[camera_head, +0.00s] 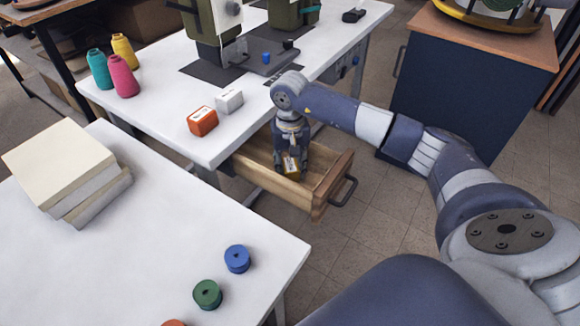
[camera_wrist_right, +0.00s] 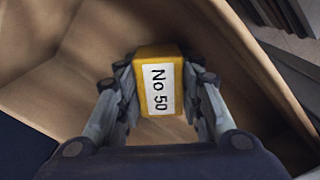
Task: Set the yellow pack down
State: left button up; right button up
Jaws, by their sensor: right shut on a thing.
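The yellow pack (camera_head: 291,167) has a white label, which reads "No 50" in the right wrist view (camera_wrist_right: 160,85). My right gripper (camera_head: 291,160) points down into the open wooden drawer (camera_head: 322,187) under the white sewing table. In the right wrist view its two fingers (camera_wrist_right: 160,100) are closed on the sides of the pack. The pack is inside the drawer's walls, with the wooden floor (camera_wrist_right: 60,95) below it. I cannot tell whether the pack touches the floor. My left gripper is not in view.
An orange box (camera_head: 202,121) and a white box (camera_head: 229,101) stand on the sewing table (camera_head: 165,95) above the drawer. A sewing machine (camera_head: 220,30) is behind them. Thread cones (camera_head: 123,78) stand at left. The near table holds spools (camera_head: 237,259) and stacked blocks (camera_head: 65,165).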

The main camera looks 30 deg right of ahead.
dwell(0.4)
jog(key=o, duration=0.9)
jog(key=shift+o, duration=1.2)
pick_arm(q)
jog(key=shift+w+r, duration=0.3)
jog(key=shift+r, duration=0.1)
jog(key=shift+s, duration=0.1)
pick_arm(e)
jog(key=shift+r, duration=0.1)
